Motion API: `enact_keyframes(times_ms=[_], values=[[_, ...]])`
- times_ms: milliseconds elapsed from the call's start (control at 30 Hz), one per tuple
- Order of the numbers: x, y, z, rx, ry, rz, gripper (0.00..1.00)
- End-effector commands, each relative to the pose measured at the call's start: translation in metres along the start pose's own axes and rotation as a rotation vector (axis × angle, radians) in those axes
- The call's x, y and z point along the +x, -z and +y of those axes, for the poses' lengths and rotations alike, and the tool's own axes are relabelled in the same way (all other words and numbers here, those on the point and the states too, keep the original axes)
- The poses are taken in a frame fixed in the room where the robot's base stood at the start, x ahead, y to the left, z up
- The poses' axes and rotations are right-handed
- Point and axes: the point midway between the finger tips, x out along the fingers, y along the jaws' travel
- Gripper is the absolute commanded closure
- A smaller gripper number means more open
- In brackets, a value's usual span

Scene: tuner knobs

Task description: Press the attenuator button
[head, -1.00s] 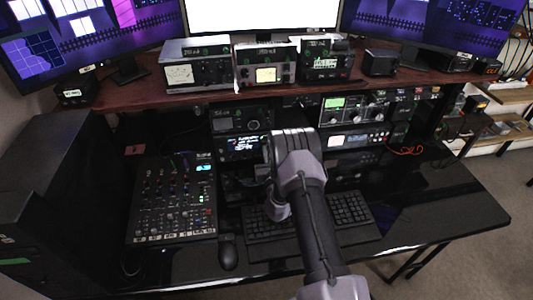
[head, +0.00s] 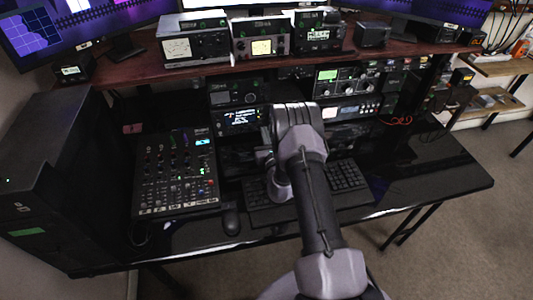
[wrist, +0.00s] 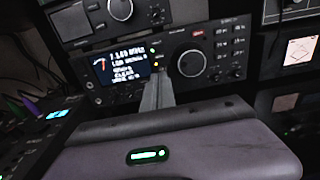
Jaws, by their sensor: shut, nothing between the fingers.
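A black radio with a lit text display (wrist: 122,66), a large round knob (wrist: 190,64) and several small buttons (wrist: 228,50) fills the middle of the wrist view. The same radio (head: 238,117) shows in the head view, partly covered by my arm. I cannot read which button is the attenuator. My gripper (wrist: 158,82) is shut and empty. Its fingertips appear in front of the radio's face, between the display and the large knob, just below small green and yellow lights. Whether they touch the panel I cannot tell. In the head view my wrist hides the fingertips.
Another unit (wrist: 110,18) sits directly above the radio. A mixer (head: 175,178) lies on the desk at left, with a mouse (head: 231,222) and keyboard (head: 345,180) to its right. A shelf (head: 130,75) with several devices overhangs the rack.

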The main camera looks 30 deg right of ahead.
Motion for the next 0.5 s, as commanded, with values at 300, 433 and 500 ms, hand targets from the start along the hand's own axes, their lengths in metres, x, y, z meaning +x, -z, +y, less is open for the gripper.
enact_keyframes(times_ms=[300, 433, 500], values=[[-0.069, -0.002, 0.000, 0.002, 0.001, 0.004, 1.00], [-0.082, -0.001, 0.000, 0.001, 0.001, 0.004, 1.00], [-0.085, -0.001, 0.000, 0.002, 0.001, 0.003, 1.00]])
